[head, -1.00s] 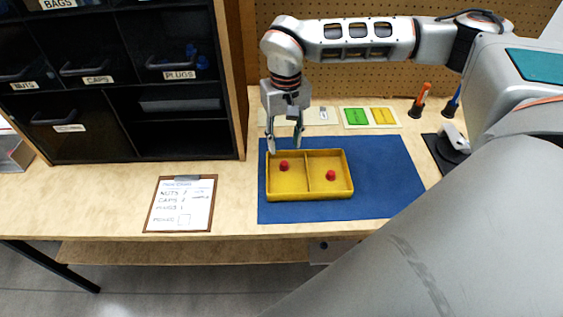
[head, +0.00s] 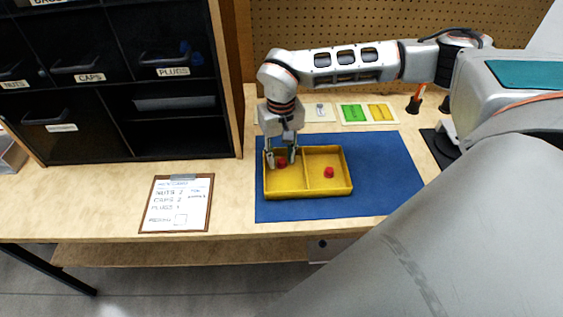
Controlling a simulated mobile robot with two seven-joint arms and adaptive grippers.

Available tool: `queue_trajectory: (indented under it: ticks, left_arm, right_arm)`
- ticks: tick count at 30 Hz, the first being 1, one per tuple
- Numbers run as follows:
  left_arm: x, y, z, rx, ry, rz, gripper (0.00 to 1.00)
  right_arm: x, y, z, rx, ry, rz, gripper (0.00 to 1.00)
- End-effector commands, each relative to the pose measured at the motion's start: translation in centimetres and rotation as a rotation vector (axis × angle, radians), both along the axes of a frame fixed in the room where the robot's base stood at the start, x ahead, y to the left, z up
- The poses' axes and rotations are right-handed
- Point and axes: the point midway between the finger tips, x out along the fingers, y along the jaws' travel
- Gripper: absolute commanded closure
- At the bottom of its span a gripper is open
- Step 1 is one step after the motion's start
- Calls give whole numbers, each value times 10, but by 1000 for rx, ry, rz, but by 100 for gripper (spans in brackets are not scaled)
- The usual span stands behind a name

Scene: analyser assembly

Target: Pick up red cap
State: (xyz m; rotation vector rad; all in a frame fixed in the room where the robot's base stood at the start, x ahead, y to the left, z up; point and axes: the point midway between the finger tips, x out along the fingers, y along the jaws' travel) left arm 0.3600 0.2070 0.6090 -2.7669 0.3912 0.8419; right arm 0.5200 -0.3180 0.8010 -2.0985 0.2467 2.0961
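Two red caps lie in a yellow tray (head: 307,194) with two compartments. One red cap (head: 282,163) is in the left compartment, near its back. The other red cap (head: 328,172) is in the right compartment. My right gripper (head: 281,162) points down into the left compartment. Its fingers are apart, one on each side of the left cap; I cannot tell whether they touch it. My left gripper is not in view.
The tray stands on a blue mat (head: 385,170). A clipboard (head: 178,204) lies to the left on the bench. A black drawer cabinet (head: 120,130) stands at the left. Green and yellow cards (head: 368,113) lie behind the mat.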

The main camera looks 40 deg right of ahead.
Motion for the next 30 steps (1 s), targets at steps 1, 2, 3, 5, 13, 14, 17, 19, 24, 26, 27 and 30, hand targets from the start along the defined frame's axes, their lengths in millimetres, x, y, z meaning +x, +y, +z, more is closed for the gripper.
queue_trajectory:
  ticks: [1, 2, 3, 5, 13, 14, 17, 19, 24, 26, 27, 30]
  left_arm:
    - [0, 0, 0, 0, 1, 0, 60]
    - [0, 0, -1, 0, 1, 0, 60]
    - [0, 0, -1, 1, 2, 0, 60]
    - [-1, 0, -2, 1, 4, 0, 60]
    - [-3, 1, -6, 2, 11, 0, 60]
    - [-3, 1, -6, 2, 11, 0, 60]
    - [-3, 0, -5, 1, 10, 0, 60]
    - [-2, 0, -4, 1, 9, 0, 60]
    - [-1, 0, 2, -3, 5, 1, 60]
    - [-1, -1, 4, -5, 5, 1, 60]
    - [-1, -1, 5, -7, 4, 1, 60]
    - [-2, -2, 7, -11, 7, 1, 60]
  right_arm:
    - [0, 0, 0, 0, 0, 0, 81]
    - [0, 0, 0, 0, 0, 0, 87]
    - [0, 0, 0, 0, 0, 0, 89]
    - [0, 0, 0, 0, 1, 0, 89]
    - [0, 0, 0, 0, 1, 0, 89]
    - [0, 0, 1, 0, 0, 0, 89]
    - [0, 0, 5, 0, 0, 0, 89]
    - [0, 0, 10, 0, -1, -1, 89]
    - [1, 0, 35, 0, -4, -1, 89]
    - [1, 0, 48, 0, -5, 0, 89]
    - [1, 0, 59, 1, -6, 1, 89]
    - [1, 0, 87, 0, -7, -1, 89]
